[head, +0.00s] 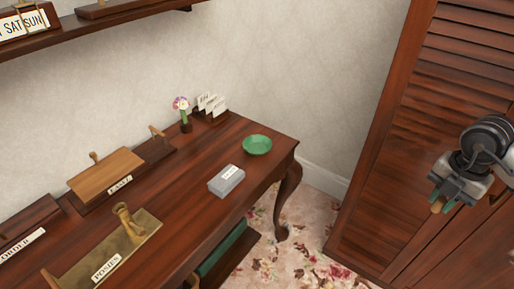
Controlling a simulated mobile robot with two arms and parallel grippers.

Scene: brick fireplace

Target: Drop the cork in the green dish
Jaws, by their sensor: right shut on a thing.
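The green dish (257,145) sits near the right end of the dark wooden table, shallow and empty as far as I can see. My right gripper (438,207) is at the right of the head view, in front of the louvred wooden door and well to the right of the table. It is shut on a small tan piece, the cork (436,206), which shows between its fingertips. The gripper and cork are apart from the dish. My left gripper is not in view.
A grey box (226,180) lies just in front of the dish on the table (190,205). A flower vase (184,118) and a card holder (211,108) stand behind. Labelled wooden holders fill the left side. The louvred door (400,150) stands at right, with floral carpet (300,250) below.

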